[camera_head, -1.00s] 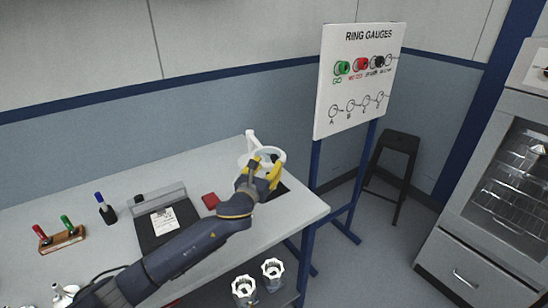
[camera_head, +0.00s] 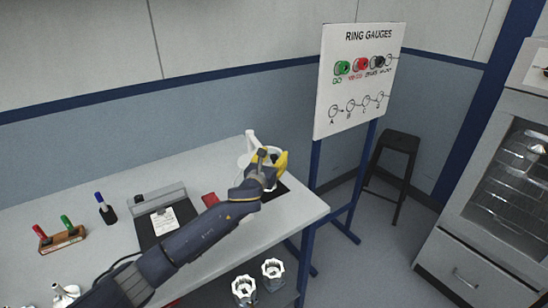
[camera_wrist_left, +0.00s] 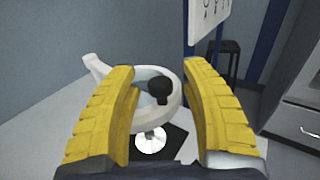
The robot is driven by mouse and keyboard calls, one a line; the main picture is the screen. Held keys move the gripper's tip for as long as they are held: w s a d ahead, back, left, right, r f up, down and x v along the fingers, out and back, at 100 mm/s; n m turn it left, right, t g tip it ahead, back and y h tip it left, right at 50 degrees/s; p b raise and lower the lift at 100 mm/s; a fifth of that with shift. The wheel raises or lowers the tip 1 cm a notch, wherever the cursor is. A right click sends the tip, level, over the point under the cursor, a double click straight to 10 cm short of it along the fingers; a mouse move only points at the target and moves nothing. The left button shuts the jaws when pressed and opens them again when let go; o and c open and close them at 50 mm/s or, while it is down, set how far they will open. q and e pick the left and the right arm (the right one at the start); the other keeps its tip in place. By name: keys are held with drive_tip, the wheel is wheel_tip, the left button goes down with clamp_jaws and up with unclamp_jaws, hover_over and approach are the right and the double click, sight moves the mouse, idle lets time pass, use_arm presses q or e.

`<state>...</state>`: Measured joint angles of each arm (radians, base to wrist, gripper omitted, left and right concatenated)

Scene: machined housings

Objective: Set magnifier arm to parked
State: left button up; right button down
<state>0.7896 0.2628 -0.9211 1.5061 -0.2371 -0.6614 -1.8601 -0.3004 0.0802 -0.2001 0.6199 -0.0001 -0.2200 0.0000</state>
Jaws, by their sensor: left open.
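The magnifier stands at the back right of the bench, with a white arm (camera_head: 251,138) and a white ring head. In the left wrist view its round lens head (camera_wrist_left: 172,104) with a black knob (camera_wrist_left: 159,91) lies between and beyond my finger pads, and its white arm (camera_wrist_left: 94,68) runs up to the left. A white round base (camera_wrist_left: 150,140) shows below it on a black mat (camera_wrist_left: 178,142). My left gripper (camera_head: 270,160) is open at the head and partly hides it in the head view. I cannot tell whether a finger touches it. My right gripper is not in view.
A ring gauge board (camera_head: 358,80) and black stool (camera_head: 400,142) stand to the right.

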use_arm(q)
clamp_jaws()
idle(0.5)
